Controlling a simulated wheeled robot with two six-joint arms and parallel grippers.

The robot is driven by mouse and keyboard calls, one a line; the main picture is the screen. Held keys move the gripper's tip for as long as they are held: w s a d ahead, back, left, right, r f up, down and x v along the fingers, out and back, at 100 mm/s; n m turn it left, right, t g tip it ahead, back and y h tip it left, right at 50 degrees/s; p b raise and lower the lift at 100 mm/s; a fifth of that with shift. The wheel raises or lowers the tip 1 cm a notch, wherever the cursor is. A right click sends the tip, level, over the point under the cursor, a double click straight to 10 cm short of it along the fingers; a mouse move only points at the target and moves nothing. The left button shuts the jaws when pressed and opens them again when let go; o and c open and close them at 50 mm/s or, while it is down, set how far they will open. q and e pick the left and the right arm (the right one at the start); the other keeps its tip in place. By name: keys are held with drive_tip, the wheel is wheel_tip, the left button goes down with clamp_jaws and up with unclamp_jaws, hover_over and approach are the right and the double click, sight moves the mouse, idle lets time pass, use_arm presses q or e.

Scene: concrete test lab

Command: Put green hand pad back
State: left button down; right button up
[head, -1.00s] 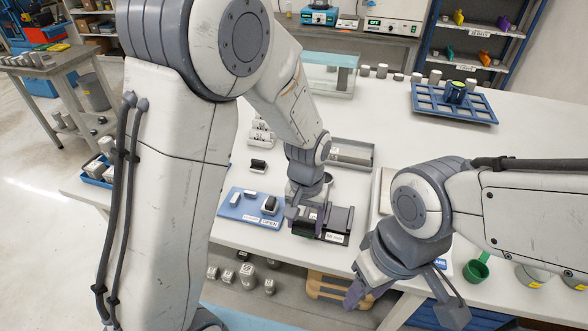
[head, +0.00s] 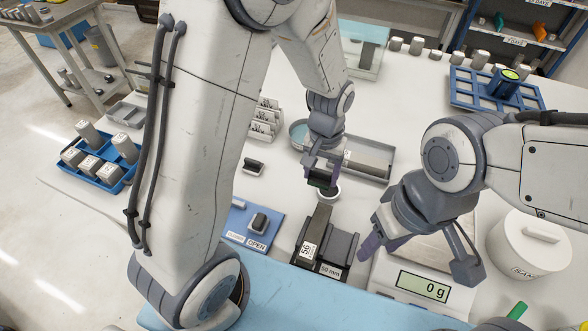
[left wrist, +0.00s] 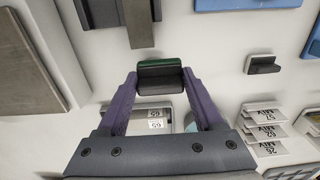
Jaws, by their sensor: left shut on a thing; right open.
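My left gripper (head: 322,180) is shut on the green hand pad (left wrist: 160,76), a small dark block with a green edge. In the left wrist view it sits between the purple fingers (left wrist: 162,92). It is held above the table, just beyond a dark stand labelled 50 mm (head: 342,250) and apart from it. The pad's underside is hidden. Another dark pad (head: 258,222) lies on a blue board (head: 235,218) marked OPEN, and a similar one (head: 253,166) lies behind the board. My right gripper (head: 418,258) is open and empty over the scale.
The scale (head: 425,288) reads 0 g. A grey tray (head: 370,165) lies behind my left gripper, and a round white lidded tub (head: 530,245) stands at right. Small labelled white blocks (head: 264,120) stand left of the tray. A blue rack (head: 470,95) is at the back right.

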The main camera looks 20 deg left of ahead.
use_arm(q)
drive_tip(key=p, duration=0.2)
hover_over(290, 182)
wheel_tip(290, 182, down, 6)
drive_tip(key=shift+f, duration=0.15)
wheel_tip(290, 182, down, 4)
drive_tip(key=shift+r+p, duration=0.2)
drive_tip(key=shift+p, duration=0.55)
drive_tip(key=shift+f, duration=0.25)
drive_tip(key=shift+f, duration=0.15)
unclamp_jaws()
